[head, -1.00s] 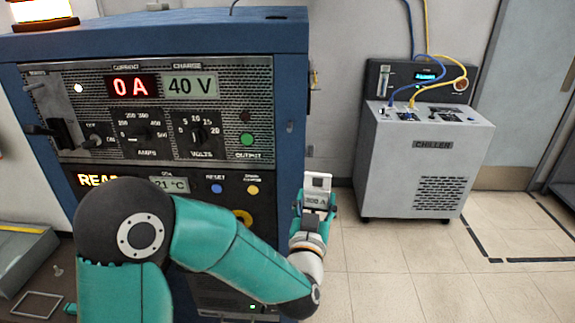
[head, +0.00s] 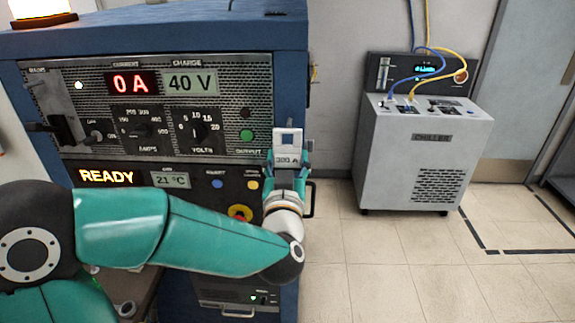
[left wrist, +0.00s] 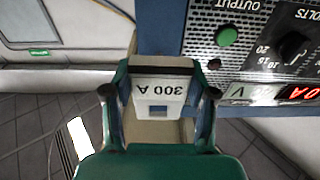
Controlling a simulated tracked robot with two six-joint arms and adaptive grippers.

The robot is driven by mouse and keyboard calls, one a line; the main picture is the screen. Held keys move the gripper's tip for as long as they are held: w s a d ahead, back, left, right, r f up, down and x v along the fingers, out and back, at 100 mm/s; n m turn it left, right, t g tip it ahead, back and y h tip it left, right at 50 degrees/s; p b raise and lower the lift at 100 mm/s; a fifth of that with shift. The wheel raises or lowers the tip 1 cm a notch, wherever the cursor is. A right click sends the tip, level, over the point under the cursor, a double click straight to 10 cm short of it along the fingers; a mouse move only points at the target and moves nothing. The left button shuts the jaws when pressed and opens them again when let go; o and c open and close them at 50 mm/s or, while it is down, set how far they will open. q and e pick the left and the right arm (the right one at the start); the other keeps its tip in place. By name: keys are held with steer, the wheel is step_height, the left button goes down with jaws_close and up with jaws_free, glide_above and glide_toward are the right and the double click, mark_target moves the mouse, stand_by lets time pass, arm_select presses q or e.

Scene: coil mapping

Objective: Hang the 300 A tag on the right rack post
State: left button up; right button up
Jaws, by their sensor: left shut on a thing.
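My left gripper (head: 288,168) is shut on the 300 A tag (head: 287,157), a pale plate with a square hole at its top. In the left wrist view the tag (left wrist: 160,90) sits upside down between both fingers of the left gripper (left wrist: 160,100). A small fitting (head: 313,72) sticks out from the rack's right side, above the tag; I cannot tell whether it is the right post. My right gripper is not in view.
The rack's front carries dials, buttons and displays reading 0 A, 40 V and READY (head: 107,177). A side handle (head: 311,199) is close to my gripper. A grey chiller (head: 415,155) with blue and yellow hoses stands at right. The floor between is clear.

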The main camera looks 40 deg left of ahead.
mark_target(290, 138)
arm_select(q)
steer(key=x, duration=0.2)
steer(key=f+x, duration=0.1)
steer(key=x, duration=0.2)
steer(key=p+x, duration=0.1)
steer(key=x, duration=0.2)
steer(key=shift+f, duration=0.2)
steer(key=shift+f+b, duration=0.2)
steer(key=shift+b, duration=0.15)
stand_by(0.6)
steer(key=o, duration=1)
steer(key=shift+o, duration=0.5)
